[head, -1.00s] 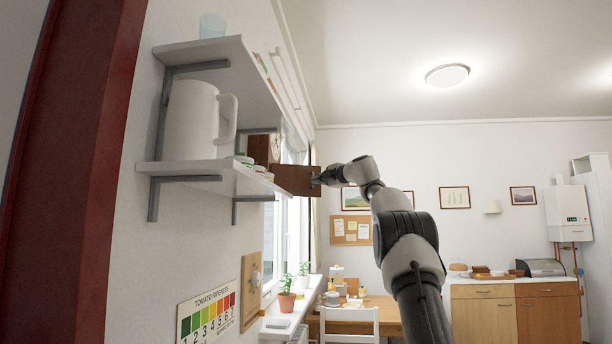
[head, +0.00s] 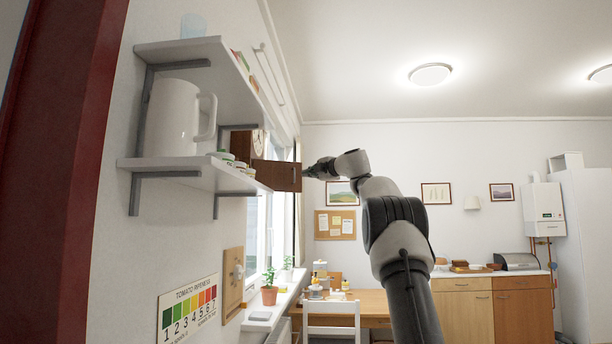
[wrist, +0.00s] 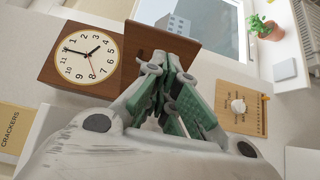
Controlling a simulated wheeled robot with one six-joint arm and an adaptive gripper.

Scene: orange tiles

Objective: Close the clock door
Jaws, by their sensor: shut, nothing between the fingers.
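The wooden clock (head: 258,144) stands at the far end of the lower shelf in the head view. Its round white face (wrist: 87,57) shows at the left of the wrist view. The brown clock door (head: 277,175) stands open, sticking out past the shelf edge toward the room. In the wrist view the door (wrist: 142,41) rises just beyond my fingers. My gripper (head: 309,171) is shut and empty at the door's outer edge. The closed green-padded fingers (wrist: 172,72) overlap the door in the wrist view; whether they touch it I cannot tell.
A large white mug (head: 174,118) and small jars (head: 224,158) share the lower shelf (head: 165,166). A crackers box (wrist: 17,128) is near the clock. A window (head: 281,225) and a potted plant (head: 269,290) lie beyond. The room right of the shelf is open.

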